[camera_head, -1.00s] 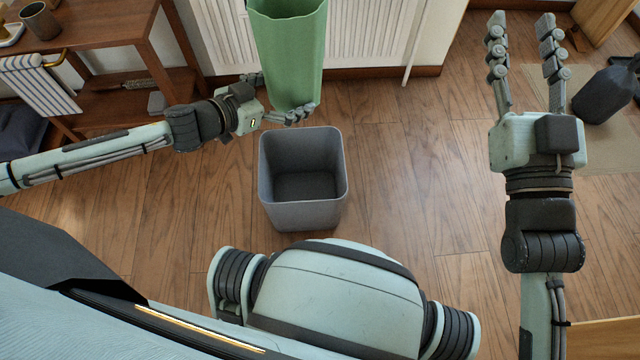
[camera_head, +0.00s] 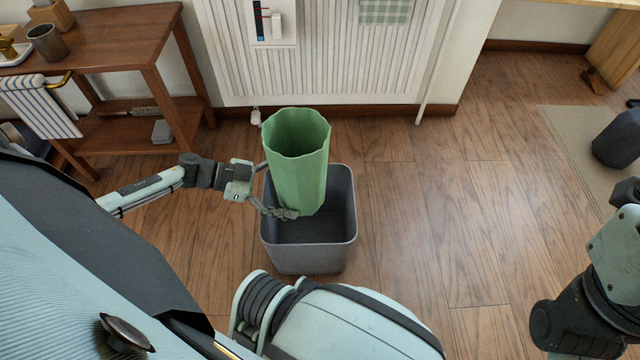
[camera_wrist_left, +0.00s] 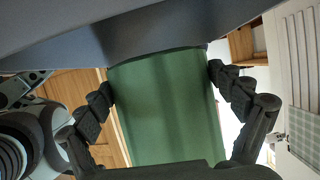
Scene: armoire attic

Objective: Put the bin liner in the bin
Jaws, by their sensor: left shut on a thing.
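The bin liner (camera_head: 298,165) is a green, open-topped tube with a wavy rim. It stands roughly upright over the bin in the head view, with its lower end within the bin's opening as seen from above. The bin (camera_head: 310,258) is a grey, square, open container on the floor. My left gripper (camera_head: 280,192) reaches in from the left and is shut on the liner's lower part. In the left wrist view the liner (camera_wrist_left: 165,110) fills the space between the fingers (camera_wrist_left: 160,80). My right gripper (camera_head: 625,225) is cut off at the right edge, its fingers not clearly visible.
A white radiator (camera_head: 330,70) stands against the wall behind the bin. A wooden shelf table (camera_head: 110,45) with a cup (camera_head: 47,42) and striped towel (camera_head: 40,105) is at the left. A dark object (camera_head: 618,138) stands on a beige mat (camera_head: 570,135). The floor right of the bin is clear.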

